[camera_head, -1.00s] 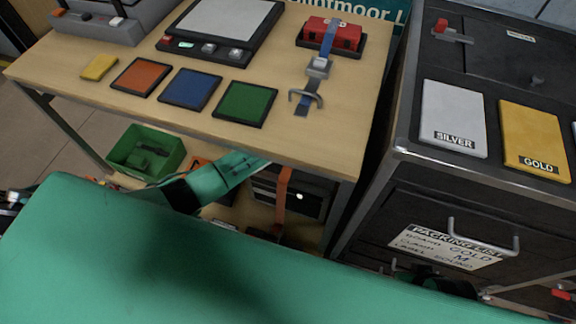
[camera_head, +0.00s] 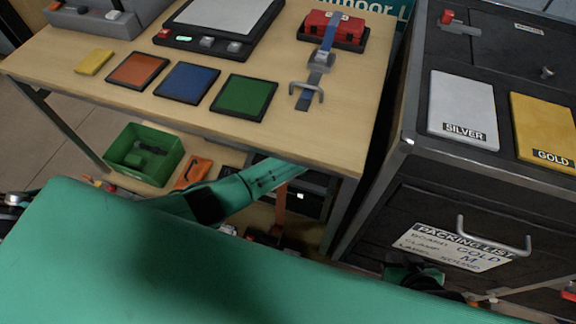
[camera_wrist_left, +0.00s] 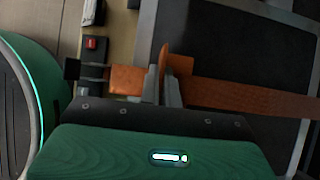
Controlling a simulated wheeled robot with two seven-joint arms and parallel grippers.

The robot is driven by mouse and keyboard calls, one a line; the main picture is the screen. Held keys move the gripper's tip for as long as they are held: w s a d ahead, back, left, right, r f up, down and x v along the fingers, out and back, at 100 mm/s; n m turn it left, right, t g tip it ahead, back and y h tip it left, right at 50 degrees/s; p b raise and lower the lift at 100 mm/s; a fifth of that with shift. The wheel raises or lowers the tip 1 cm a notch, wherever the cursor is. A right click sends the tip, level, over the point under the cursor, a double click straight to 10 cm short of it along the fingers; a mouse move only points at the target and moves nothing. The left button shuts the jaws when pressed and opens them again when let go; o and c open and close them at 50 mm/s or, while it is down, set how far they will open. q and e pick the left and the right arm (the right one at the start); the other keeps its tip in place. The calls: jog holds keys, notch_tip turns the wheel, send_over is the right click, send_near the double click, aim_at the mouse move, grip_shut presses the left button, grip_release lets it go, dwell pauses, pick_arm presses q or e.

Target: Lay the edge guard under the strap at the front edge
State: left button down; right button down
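An orange strap (camera_head: 281,206) hangs at the lower shelf in the head view. In the left wrist view the strap (camera_wrist_left: 255,97) runs right across a dark case (camera_wrist_left: 235,45). My left gripper (camera_wrist_left: 163,88) has its two grey fingers close together at the strap's left end. A thin upright orange piece (camera_wrist_left: 175,65), apparently the edge guard, is between them. Whether it lies under the strap is unclear. Another orange patch (camera_wrist_left: 127,80) lies just left of the fingers. In the head view the table and my arm hide the left gripper. My right gripper (camera_head: 482,302) is low right, its fingers unclear.
The table (camera_head: 330,130) above the shelf holds colored squares, a scale and a red box (camera_head: 331,27) with a blue strap. A green bin (camera_head: 145,153) and an orange item (camera_head: 193,172) are on the lower shelf. A black cabinet (camera_head: 400,205) stands at right.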

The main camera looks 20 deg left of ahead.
pick_arm(q)
jog(key=shift+f, duration=0.15)
jog(key=c, duration=1.6)
grip_release()
